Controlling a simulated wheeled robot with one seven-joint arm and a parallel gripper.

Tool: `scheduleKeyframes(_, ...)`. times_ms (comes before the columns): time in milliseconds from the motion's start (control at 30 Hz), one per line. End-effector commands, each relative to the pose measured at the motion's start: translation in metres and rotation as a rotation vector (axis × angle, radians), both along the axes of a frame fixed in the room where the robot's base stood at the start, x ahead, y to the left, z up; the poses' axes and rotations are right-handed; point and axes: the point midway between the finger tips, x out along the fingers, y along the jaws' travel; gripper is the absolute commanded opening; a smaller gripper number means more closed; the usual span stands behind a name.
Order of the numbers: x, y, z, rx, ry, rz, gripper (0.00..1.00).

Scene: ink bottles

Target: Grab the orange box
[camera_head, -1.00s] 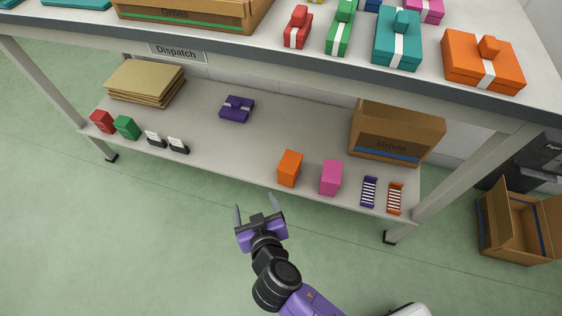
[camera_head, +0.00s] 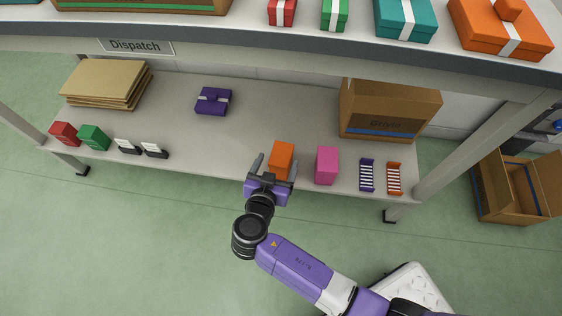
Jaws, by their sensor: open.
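The plain orange box (camera_head: 282,158) stands upright on the lower shelf near its front edge, left of the pink box (camera_head: 327,165). My gripper (camera_head: 274,166) is open, with its fingers reaching to the shelf edge at the orange box. One finger shows left of the box and the other overlaps its lower right side. I cannot tell whether either finger touches it. A larger orange gift box with a white ribbon (camera_head: 500,30) sits on the upper table top at the right.
On the lower shelf (camera_head: 220,140), purple and orange striped items (camera_head: 367,175) lie right of the pink box. A cardboard box (camera_head: 388,112) stands behind. A purple gift box (camera_head: 213,101) sits to the left. The upper table edge (camera_head: 300,60) overhangs the shelf.

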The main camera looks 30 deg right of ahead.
Motion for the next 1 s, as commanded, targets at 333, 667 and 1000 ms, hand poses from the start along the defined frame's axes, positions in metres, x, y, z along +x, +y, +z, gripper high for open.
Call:
scheduleKeyframes(333,0.022,-0.022,-0.014,0.0,0.001,-0.001,0.8)
scheduleKeyframes(667,0.022,-0.022,-0.014,0.001,0.001,0.0,0.51)
scheduleKeyframes(1000,0.022,-0.021,-0.013,0.0,0.0,0.0,0.06)
